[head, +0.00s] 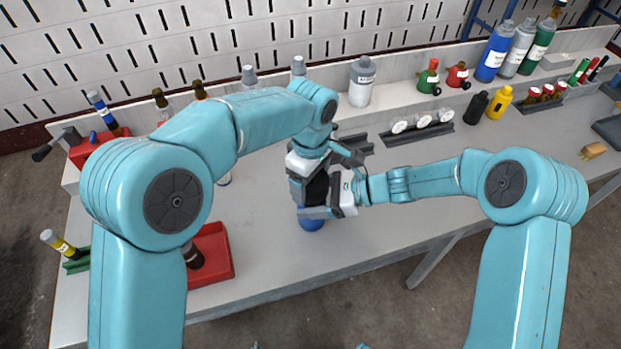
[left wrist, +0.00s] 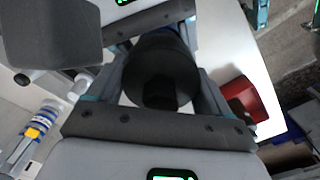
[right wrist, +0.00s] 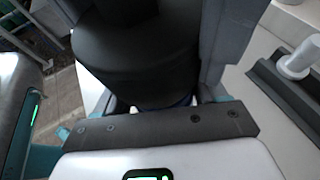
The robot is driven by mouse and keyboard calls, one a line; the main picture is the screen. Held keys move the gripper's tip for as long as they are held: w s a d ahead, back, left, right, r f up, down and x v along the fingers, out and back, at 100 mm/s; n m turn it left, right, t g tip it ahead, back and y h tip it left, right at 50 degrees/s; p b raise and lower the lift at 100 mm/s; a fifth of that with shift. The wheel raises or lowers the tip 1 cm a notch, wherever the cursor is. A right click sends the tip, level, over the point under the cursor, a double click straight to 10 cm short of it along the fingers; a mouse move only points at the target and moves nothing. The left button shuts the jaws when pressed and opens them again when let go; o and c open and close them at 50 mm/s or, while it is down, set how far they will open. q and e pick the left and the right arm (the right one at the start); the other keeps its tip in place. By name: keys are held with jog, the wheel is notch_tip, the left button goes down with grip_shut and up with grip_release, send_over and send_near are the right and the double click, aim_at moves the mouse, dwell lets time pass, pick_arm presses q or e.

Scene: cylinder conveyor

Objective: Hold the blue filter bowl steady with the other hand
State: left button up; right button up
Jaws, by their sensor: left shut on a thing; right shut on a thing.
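The blue filter bowl (head: 311,224) shows as a small round patch low over the front middle of the bench. The rest of it is hidden by my grippers. A black cylindrical filter top (head: 317,187) sits above it; it fills the space between the fingers in the left wrist view (left wrist: 160,68) and looms large in the right wrist view (right wrist: 135,50). My left gripper (head: 313,180) comes from above and is shut on the black top. My right gripper (head: 325,205) comes from the right and is shut around the bowl, where a sliver of blue shows.
A red tray (head: 212,254) with a dark bottle stands to the left on the bench. Dark racks (head: 418,133) with white discs lie behind to the right. A grey bottle (head: 362,82) and other bottles line the back ledge. The bench right of my grippers is clear.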

pick_arm(q)
jog(key=shift+f, duration=0.45)
dwell(0.4)
jog(key=shift+r, duration=0.2)
jog(key=shift+r, duration=0.25)
jog(key=shift+f, duration=0.25)
dwell(1.5)
jog(key=shift+r, duration=0.7)
jog(key=shift+f, duration=0.9)
dwell(0.9)
jog(key=shift+r, duration=0.15)
jog(key=shift+r, duration=0.3)
